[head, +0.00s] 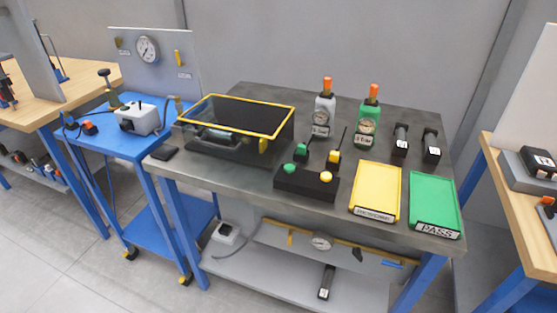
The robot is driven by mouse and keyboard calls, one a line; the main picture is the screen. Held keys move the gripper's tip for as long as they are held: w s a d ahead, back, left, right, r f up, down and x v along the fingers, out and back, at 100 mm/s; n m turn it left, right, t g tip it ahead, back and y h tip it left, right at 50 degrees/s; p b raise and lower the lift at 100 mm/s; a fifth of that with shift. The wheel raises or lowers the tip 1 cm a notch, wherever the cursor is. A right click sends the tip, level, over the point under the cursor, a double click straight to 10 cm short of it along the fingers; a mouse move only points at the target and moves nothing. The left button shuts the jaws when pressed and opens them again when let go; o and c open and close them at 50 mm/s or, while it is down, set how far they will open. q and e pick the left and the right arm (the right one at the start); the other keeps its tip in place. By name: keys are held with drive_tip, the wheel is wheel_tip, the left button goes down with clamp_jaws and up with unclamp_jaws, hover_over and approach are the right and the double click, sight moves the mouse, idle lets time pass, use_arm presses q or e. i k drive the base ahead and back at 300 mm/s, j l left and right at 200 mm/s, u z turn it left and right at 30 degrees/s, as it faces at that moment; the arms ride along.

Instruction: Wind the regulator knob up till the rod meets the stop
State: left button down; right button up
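On the blue cart (117,143) at the left stands a small upright fitting with a dark knob (104,72) on top and an olive-brass body (114,101). It looks like the regulator, but it is small in the picture. I cannot make out a rod or a stop on it for certain. A round white gauge (147,49) is on the grey panel (185,48) behind it. I cannot read its needle. A light grey box (140,119) sits just right of the fitting. Neither of my grippers is in view.
A grey metal bench (240,180) is at centre. It holds a yellow-rimmed dark bin (278,100), a black block with coloured knobs (306,183), a yellow tray (376,190) and a green PASS tray (433,200). Wooden-topped benches stand left (40,92) and right (520,206).

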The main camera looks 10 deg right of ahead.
sight(356, 252)
drive_tip(key=z, duration=1.05)
